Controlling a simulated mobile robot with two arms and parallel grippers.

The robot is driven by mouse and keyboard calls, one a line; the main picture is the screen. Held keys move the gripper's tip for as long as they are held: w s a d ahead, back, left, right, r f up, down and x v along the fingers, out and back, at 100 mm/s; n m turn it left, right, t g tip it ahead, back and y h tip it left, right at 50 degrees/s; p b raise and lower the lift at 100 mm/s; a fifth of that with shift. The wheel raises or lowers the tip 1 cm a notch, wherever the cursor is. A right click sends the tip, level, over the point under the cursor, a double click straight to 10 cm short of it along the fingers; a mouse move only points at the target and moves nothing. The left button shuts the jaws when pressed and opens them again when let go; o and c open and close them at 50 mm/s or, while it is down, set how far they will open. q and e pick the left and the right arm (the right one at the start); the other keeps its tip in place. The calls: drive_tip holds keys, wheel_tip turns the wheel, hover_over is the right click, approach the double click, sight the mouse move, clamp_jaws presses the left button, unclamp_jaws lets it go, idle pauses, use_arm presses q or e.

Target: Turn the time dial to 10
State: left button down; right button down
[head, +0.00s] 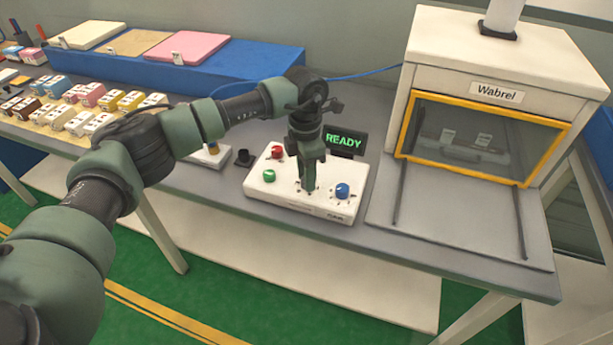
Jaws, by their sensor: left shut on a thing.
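A white control box (285,203) stands on the grey bench. It carries a red knob (277,152), a green knob (269,175) and a blue knob (342,190), with dial marks around the blue one. My left gripper (309,187) points down onto the box, left of the blue knob. It is shut on a dial there, which the fingers almost wholly hide. I cannot read the setting of that dial. A black display (345,140) behind the box reads READY in green. My right gripper is not in view.
A white machine labelled Wabrel (497,93) with a yellow-framed window stands at the right, a flat grey plate before it. Several small boxes (90,95) lie at the left. A blue platform (255,60) holds coloured pads behind. A small white device (210,153) sits left of the box.

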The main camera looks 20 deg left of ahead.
use_arm(q)
drive_tip(key=shift+w+r, duration=0.1)
drive_tip(key=c, duration=1.1)
unclamp_jaws()
drive_tip(key=shift+o, duration=0.2)
wheel_tip(320, 180, up, 8)
drive_tip(key=shift+w+a+f+b, duration=0.1)
drive_tip(key=shift+b, duration=0.85)
